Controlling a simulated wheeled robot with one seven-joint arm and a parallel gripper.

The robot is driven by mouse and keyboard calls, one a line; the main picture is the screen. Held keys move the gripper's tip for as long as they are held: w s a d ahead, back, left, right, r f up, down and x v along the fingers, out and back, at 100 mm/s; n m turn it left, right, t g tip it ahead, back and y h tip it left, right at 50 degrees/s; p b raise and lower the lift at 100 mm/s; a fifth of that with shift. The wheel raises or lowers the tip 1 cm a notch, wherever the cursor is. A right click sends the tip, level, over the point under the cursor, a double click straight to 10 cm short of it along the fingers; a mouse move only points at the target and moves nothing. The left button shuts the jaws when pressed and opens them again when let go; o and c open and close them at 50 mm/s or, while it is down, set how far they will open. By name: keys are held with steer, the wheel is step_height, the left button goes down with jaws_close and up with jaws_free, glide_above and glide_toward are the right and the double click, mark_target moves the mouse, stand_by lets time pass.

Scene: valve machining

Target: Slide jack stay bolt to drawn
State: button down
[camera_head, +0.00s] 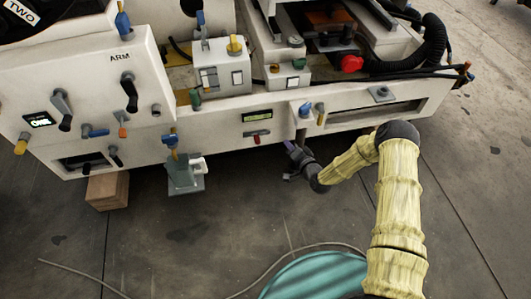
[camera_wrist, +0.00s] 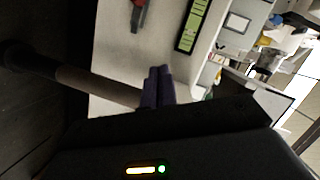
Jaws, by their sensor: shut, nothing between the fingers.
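I cannot tell for sure which part is the jack stay bolt. A grey jack (camera_head: 185,178) stands on the floor against the machine's front, with a blue and yellow fitting (camera_head: 171,143) above it. A red handle (camera_head: 256,133) sits on the front panel below a green display (camera_head: 257,115). In the wrist view the red handle (camera_wrist: 138,14) and the display (camera_wrist: 192,25) show near the top edge. My gripper (camera_head: 290,147) is right of and below the red handle, close to the panel's lower edge. Its dark fingers (camera_wrist: 158,84) are together and empty in the wrist view.
The white machine (camera_head: 210,123) carries several levers and knobs, including blue and yellow ones (camera_head: 312,112) above right of my gripper. A wooden block (camera_head: 108,190) supports its left end. A teal round object (camera_head: 315,277) and a cable (camera_head: 270,274) lie on the floor in front.

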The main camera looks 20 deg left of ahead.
steer(key=shift+m+t+y, duration=0.4)
steer(key=shift+m+t, duration=0.2)
steer(key=shift+m, duration=0.2)
steer(key=f, duration=0.1)
steer(key=f+b, duration=0.1)
steer(key=f, duration=0.1)
steer(key=s+a+f+b, duration=0.1)
steer(key=f, duration=0.1)
steer(key=shift+f, duration=0.15)
steer(key=w+a+f+b, duration=0.2)
steer(key=w+a+b, duration=0.3)
steer(key=a, duration=0.5)
steer(key=b, duration=0.2)
steer(key=shift+f+b, duration=0.25)
steer(key=shift+b, duration=0.05)
steer(key=shift+a, duration=0.1)
